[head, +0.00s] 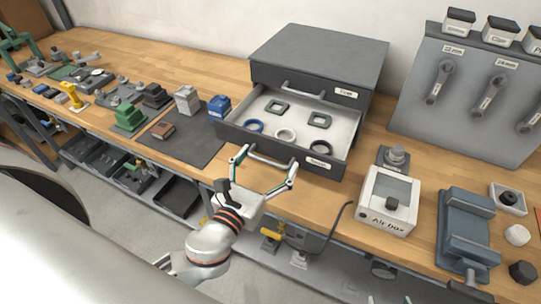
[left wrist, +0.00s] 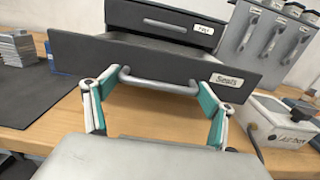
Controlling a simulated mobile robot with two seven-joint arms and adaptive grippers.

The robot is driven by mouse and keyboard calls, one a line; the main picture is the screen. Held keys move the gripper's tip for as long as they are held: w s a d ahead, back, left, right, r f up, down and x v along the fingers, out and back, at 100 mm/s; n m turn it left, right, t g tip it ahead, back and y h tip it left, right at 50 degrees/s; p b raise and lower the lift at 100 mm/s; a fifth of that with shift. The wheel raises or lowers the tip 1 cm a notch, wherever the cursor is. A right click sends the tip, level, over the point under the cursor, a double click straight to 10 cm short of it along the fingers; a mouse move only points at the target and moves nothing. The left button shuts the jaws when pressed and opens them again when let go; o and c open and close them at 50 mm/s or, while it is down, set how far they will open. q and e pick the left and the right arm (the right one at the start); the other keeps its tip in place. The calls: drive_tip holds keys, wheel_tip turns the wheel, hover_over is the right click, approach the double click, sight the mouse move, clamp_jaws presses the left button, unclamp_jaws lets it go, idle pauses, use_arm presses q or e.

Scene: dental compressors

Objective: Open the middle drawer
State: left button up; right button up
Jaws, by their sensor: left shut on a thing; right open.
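A dark grey drawer cabinet (head: 320,55) stands on the wooden bench. Its open drawer (head: 232,133), labelled Seals, sits below a closed top drawer (head: 335,93); anything lower is hidden. The open drawer sticks out well and shows green square gaskets and blue, white and black rings inside. Its front (left wrist: 80,52) and bar handle (left wrist: 160,84) fill the left wrist view. My left gripper (head: 268,160) is at this handle, with its two teal-padded fingers at the handle's ends, shut on it. My right gripper is not in view.
A white Air box (head: 388,202) and a blue-grey vise-like block (head: 468,232) stand right of the drawer. A dark mat (head: 195,150) with small parts lies to the left. A panel with handles (head: 470,85) stands at the right. The bench's front edge runs below the drawer.

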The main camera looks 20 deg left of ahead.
use_arm(q)
drive_tip(key=shift+d, duration=0.15)
drive_tip(key=o, duration=1.3)
drive_tip(key=s, duration=1.2)
drive_tip(key=shift+a, duration=0.25)
wheel_tip(320, 180, down, 26)
drive_tip(key=n+g+h, duration=0.2)
drive_tip(key=n+g, duration=0.5)
drive_tip(key=n, duration=2.5)
drive_tip(key=shift+d+f, duration=0.15)
drive_tip(key=shift+d, duration=0.15)
